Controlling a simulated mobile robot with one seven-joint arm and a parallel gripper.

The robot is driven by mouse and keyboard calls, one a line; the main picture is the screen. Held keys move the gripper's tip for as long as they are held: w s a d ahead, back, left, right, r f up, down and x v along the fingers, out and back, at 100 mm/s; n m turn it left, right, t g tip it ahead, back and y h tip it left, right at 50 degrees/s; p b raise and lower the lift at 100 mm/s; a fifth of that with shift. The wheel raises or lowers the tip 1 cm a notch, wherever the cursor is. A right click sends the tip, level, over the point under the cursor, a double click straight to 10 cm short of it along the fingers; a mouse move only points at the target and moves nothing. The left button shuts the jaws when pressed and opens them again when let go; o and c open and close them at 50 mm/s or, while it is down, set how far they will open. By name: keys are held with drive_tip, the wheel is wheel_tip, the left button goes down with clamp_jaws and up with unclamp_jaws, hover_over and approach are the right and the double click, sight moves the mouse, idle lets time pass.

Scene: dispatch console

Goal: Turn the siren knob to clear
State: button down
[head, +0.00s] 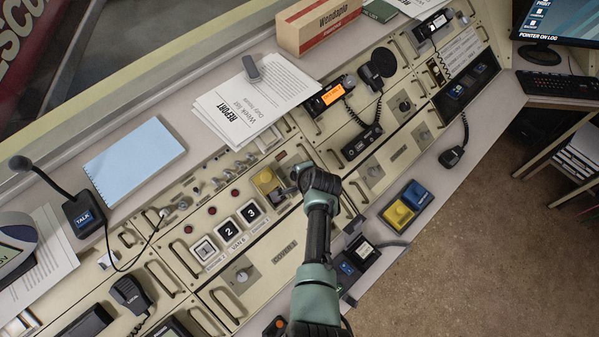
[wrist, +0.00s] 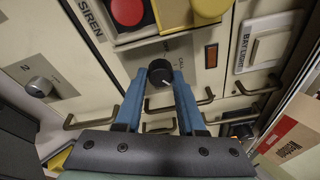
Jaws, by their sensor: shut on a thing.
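The siren knob (wrist: 157,98) is a round black knob with a white pointer mark, on a cream panel in the wrist view. The mark points down and to the right in that picture. My gripper (wrist: 159,78) has its two blue fingers on either side of the knob, closed on it. Small lettering beside the knob is partly covered, and I cannot read it fully. The word SIREN is printed on the panel to the upper left. In the head view my gripper (head: 300,174) is down at the console and hides the knob.
A red button (wrist: 127,11) and a yellow button sit just above the knob in the wrist view. Several bar handles stick out nearby. A yellow and blue box (head: 398,214) lies right of my arm.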

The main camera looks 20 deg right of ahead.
drive_tip(key=shift+m, duration=0.6)
drive_tip(key=c, duration=0.5)
unclamp_jaws()
drive_tip(key=shift+r, duration=0.1)
drive_tip(key=p+v, duration=0.2)
drive_tip(key=v, duration=1)
drive_tip(key=shift+r, duration=0.4)
drive_tip(key=shift+s, duration=0.1)
